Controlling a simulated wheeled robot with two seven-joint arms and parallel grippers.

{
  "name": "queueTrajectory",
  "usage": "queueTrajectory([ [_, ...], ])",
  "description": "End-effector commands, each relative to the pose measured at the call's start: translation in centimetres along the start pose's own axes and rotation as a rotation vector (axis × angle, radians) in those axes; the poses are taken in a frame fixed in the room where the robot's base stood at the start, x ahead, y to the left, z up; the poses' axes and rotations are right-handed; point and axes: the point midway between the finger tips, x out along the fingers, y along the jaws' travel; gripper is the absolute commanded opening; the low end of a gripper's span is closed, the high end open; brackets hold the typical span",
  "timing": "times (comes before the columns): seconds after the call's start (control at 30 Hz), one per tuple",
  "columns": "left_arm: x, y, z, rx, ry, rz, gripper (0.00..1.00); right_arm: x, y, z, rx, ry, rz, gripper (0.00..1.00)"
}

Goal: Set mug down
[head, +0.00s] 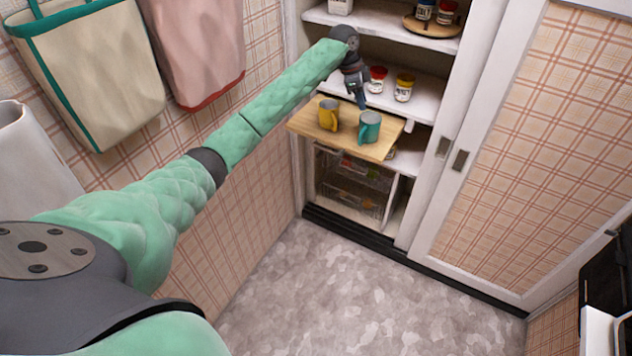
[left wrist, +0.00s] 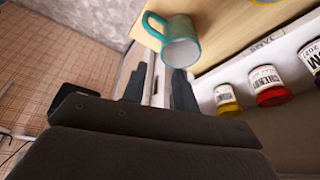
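A teal mug (head: 369,127) stands upright on a pulled-out wooden board (head: 388,152) in the cupboard. It also shows in the left wrist view (left wrist: 178,42), with its handle to the left. A yellow mug (head: 327,114) stands on the same board, to the left of the teal one. My left gripper (head: 360,102) is just above and behind the teal mug, pointing down. In the left wrist view its two fingers (left wrist: 159,86) are apart with nothing between them, and the mug lies beyond their tips. My right gripper is not in view.
Jars with a red lid (head: 377,79) and a yellow lid (head: 404,87) stand on the shelf close behind my left gripper. A higher shelf (head: 385,30) is above. A sliding door (head: 532,150) closes the cupboard's right side. Bags (head: 95,70) hang at the left.

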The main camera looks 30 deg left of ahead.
Motion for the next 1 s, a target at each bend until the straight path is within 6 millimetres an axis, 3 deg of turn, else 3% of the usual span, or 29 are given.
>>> queueTrajectory([
  [0.5,13.1,11.3,-0.4,-0.1,0.027,-0.041,0.29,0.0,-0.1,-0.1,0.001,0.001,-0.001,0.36],
  [0.8,18.7,18.9,0.0,-0.189,0.066,-0.076,0.29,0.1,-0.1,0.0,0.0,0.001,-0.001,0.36],
  [1.0,21.3,23.9,0.6,-0.261,0.096,-0.101,0.29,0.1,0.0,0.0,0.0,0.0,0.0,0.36],
])
